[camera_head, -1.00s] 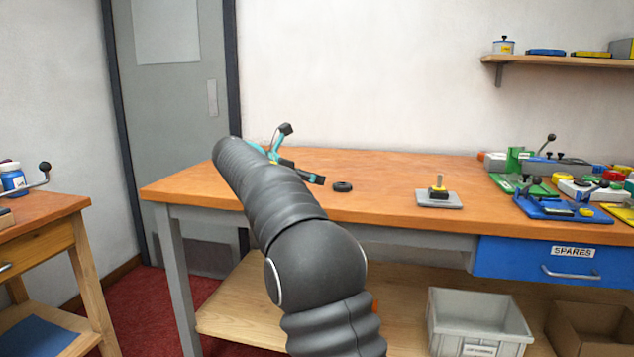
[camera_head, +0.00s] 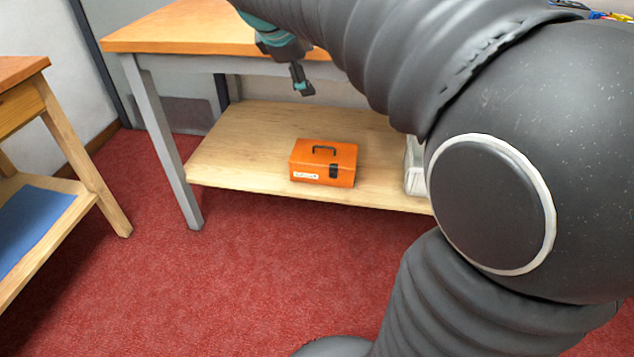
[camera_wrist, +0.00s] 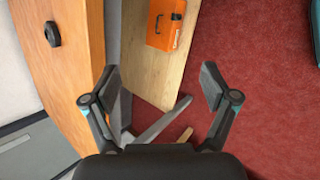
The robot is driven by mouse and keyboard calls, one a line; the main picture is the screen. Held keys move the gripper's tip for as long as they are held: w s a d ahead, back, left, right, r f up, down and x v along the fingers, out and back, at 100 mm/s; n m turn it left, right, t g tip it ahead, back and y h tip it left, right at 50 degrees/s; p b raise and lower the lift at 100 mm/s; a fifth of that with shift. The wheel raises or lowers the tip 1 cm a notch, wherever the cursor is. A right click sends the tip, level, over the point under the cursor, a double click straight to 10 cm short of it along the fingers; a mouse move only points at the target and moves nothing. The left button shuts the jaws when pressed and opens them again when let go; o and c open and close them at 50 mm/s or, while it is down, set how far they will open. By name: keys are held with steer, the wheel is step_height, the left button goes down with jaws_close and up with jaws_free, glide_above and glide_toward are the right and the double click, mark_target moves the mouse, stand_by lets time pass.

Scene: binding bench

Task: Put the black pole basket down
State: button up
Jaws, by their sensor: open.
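My gripper (camera_wrist: 161,86) is open in the wrist view, with nothing between its fingers. In the head view my gripper (camera_head: 301,80) hangs near the front edge of the bench, partly hidden by my arm. My arm hides most of the bench top in the head view.
An orange toolbox (camera_head: 323,166) with a black handle sits on the bench's lower shelf (camera_head: 240,150), beside a pale bin (camera_head: 413,165) partly behind my arm. A wooden side table (camera_head: 82,185) with a blue sheet (camera_head: 38,222) stands at left. The red carpet (camera_head: 230,270) between is clear.

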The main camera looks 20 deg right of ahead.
steer(key=s+a+f+m+y, duration=0.3)
steer(key=s+f+m, duration=0.3)
steer(key=s, duration=0.6)
steer(key=s+a+f+m+y, duration=0.3)
steer(key=s+a+f+m, duration=0.2)
steer(key=s+f, duration=0.4)
steer(key=s+m, duration=0.1)
steer(key=s, duration=0.1)
steer(key=shift+s+m+t, duration=0.3)
steer(key=shift+s+m, duration=0.1)
steer(key=shift+a, duration=0.1)
